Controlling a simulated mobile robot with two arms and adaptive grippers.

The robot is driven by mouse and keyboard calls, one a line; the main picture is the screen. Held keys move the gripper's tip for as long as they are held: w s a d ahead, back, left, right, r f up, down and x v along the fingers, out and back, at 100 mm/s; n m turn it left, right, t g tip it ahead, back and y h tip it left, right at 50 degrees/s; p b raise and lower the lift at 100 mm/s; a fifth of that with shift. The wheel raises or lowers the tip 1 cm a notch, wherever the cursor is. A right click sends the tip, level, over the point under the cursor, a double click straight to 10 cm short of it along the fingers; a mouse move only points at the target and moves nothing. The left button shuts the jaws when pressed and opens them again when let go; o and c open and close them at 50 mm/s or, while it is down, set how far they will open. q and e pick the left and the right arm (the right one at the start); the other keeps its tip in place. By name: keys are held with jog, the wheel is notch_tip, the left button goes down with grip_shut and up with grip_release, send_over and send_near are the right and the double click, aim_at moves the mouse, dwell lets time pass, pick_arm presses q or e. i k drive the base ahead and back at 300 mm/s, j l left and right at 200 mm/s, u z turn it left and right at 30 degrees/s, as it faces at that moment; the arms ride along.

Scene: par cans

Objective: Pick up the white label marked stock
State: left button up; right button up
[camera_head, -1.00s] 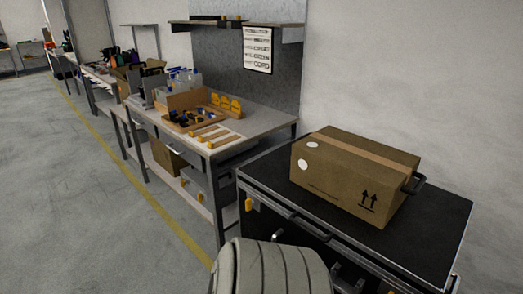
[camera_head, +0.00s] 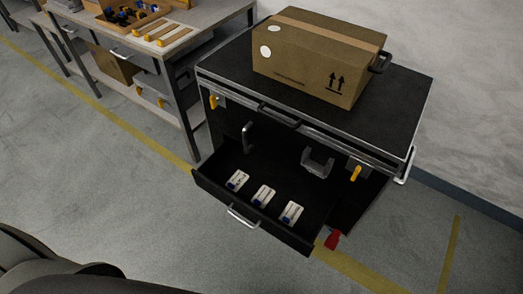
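Three small white labels with blue parts lie in a row in an open black drawer (camera_head: 209,182) of the cart. They are the left label (camera_head: 238,180), the middle label (camera_head: 264,195) and the right label (camera_head: 291,212). Their print is too small to read, so I cannot tell which is marked stock. Neither of my grippers shows; only dark rounded parts of my own body fill the lower left corner.
A cardboard box (camera_head: 300,62) sits on the cart's black top (camera_head: 395,105). A silver handle (camera_head: 243,216) is on the drawer front, and a red piece (camera_head: 333,240) is by its right corner. A workbench (camera_head: 210,18) stands at upper left. Floor at left is clear.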

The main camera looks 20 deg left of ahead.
aim_at(238, 181)
jog(key=u, duration=0.8)
